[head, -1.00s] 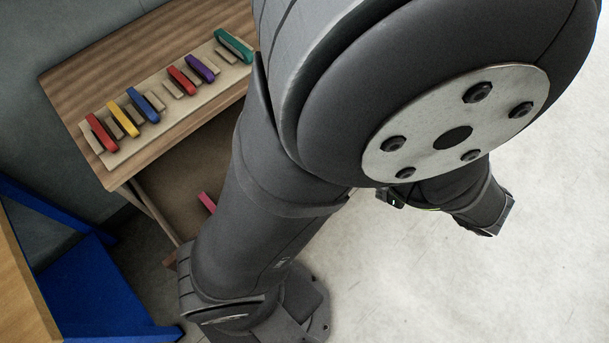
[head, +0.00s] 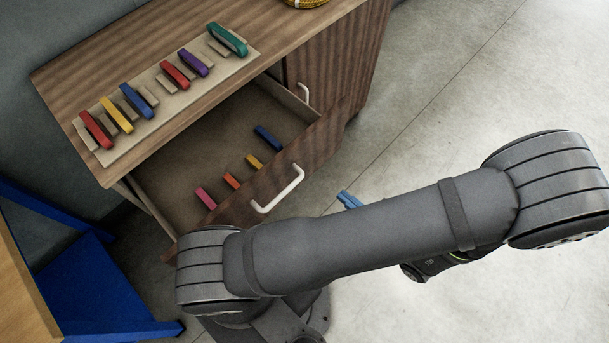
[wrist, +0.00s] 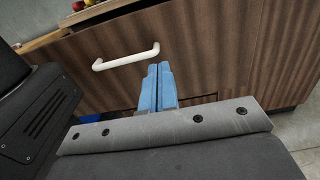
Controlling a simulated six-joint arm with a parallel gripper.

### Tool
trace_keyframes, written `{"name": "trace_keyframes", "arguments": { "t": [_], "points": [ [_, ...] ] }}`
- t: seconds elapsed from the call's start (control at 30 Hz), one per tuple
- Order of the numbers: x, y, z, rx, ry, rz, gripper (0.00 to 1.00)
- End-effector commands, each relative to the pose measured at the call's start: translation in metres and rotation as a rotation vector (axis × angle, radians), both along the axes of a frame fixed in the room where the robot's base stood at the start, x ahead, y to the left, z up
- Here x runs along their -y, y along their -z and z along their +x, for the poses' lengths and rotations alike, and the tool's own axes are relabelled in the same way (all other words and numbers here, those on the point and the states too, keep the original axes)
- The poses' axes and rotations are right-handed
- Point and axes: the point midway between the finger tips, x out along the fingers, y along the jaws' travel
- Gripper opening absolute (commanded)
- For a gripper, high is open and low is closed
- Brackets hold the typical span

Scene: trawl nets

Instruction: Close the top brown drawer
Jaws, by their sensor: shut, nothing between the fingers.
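The top brown drawer (head: 318,147) of the wooden cabinet is pulled open, with a white bar handle (head: 277,190) on its front. Inside it lie a pink block (head: 206,198), an orange block (head: 231,180), a yellow block (head: 254,160) and a blue block (head: 268,138). My gripper (head: 348,200) has blue fingers, partly hidden behind my arm in the head view. In the wrist view the fingers (wrist: 157,82) are together and empty, pointing at the drawer front just right of the handle (wrist: 126,57). Whether they touch the front I cannot tell.
The cabinet top (head: 70,72) carries a board (head: 170,105) with several coloured pieces, and a yellow coil (head: 304,2) at the back. A second handle (head: 304,94) is on the cabinet's right part. A blue frame (head: 90,290) stands at left. Floor at right is clear.

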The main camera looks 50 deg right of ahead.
Motion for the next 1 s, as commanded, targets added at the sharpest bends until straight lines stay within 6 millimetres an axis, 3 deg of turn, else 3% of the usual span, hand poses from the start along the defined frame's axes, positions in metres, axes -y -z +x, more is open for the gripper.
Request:
{"name": "trace_keyframes", "arguments": {
  "t": [0.1,0.33,0.57,1.0],
  "points": [
    [-0.001,0.039,0.001,0.003,-0.001,0.004,0.0],
    [0.0,0.084,0.0,0.0,0.0,0.0,0.0],
    [0.0,0.091,0.01,0.0,-0.002,0.0,0.0],
    [0.0,0.091,0.084,0.0,-0.005,0.002,0.0]
  ]
}}
